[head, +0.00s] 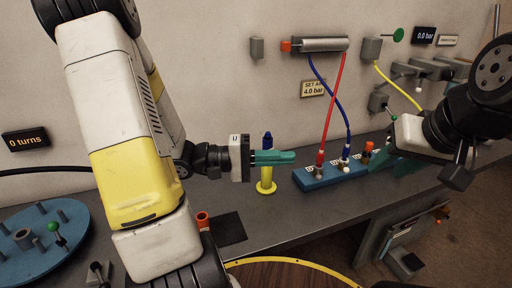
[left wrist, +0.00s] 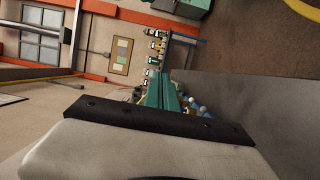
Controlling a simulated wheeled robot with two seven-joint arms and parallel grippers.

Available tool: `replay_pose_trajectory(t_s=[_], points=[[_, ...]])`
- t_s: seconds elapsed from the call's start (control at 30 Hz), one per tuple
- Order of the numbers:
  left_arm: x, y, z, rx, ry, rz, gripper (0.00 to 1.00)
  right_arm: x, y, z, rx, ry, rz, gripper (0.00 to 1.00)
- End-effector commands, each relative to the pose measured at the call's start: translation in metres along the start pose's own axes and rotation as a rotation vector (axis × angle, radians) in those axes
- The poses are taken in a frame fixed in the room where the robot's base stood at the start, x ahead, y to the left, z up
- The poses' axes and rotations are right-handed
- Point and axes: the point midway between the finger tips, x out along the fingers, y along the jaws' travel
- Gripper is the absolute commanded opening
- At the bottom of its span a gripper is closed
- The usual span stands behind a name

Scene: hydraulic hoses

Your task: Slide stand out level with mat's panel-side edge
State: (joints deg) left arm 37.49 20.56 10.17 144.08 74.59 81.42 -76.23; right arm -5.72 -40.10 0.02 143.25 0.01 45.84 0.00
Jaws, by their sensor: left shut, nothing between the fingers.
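The yellow stand (head: 266,181) is upright on the grey bench, with a blue piece (head: 267,140) showing above my fingers. My left gripper (head: 292,156) is shut and empty, its teal fingers crossing in front of the stand's upper part and hiding it. I cannot tell whether they touch it. The left wrist view shows the same fingers (left wrist: 164,92) pressed together. The black mat (head: 230,229) lies flat on the bench, left of and nearer than the stand. My right gripper (head: 385,165) is at the right, by the blue block; its finger opening is unclear.
A blue block (head: 318,179) with hose fittings sits right of the stand, with red and blue hoses rising to a cylinder (head: 318,44) on the wall. An orange ring-topped piece (head: 202,220) stands by the mat. A blue turntable (head: 35,240) is at left.

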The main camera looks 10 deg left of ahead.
Motion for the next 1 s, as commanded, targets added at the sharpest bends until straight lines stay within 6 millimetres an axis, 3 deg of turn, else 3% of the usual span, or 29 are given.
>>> replay_pose_trajectory(t_s=[0.13,0.27,1.0], points=[[0.004,0.001,0.007,0.000,-0.014,0.002,0.00,0.000,0.000,0.000,0.000,0.000,0.000,0.36],[0.001,0.001,-0.005,0.002,-0.014,0.002,0.00,0.000,0.000,0.000,0.000,0.000,0.000,0.36],[-0.035,0.000,-0.160,0.001,-0.014,0.002,0.00,0.000,0.000,0.000,0.000,0.000,0.000,0.36]])
